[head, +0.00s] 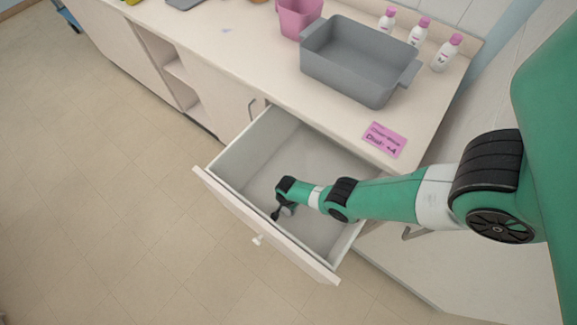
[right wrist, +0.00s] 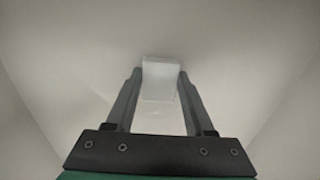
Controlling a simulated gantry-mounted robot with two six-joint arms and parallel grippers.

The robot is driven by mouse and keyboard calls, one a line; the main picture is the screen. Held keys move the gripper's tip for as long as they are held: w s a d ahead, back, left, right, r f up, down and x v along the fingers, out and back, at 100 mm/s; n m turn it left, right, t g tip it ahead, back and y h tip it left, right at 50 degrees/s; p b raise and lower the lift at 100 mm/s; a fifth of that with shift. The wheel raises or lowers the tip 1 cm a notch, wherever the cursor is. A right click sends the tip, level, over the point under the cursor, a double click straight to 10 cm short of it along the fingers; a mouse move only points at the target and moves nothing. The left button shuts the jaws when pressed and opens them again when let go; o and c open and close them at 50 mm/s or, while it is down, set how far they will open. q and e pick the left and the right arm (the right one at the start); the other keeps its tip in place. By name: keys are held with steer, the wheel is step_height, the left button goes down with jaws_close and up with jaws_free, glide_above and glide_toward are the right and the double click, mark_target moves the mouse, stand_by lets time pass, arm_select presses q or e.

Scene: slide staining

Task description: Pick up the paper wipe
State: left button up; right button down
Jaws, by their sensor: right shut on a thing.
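The paper wipe (right wrist: 160,75) shows in the right wrist view as a small white folded piece between my right gripper's fingertips. My right gripper (right wrist: 159,80) is shut on it, with a finger on each side. In the head view my right gripper (head: 281,212) is down inside the open drawer (head: 232,160), near its front. The wipe is hard to make out there, as the gripper and wrist cover most of that spot. My left gripper is not in view.
The drawer's walls and front panel (head: 262,228) surround my right gripper. Above on the counter are a grey basin (head: 345,70), a pink container (head: 297,20), several white bottles with pink caps (head: 418,31) and a pink label card (head: 384,140). Open floor lies at left.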

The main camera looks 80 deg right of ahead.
steer(key=shift+r, duration=0.1)
step_height(320, 180, up, 18)
steer(key=p, duration=1.7)
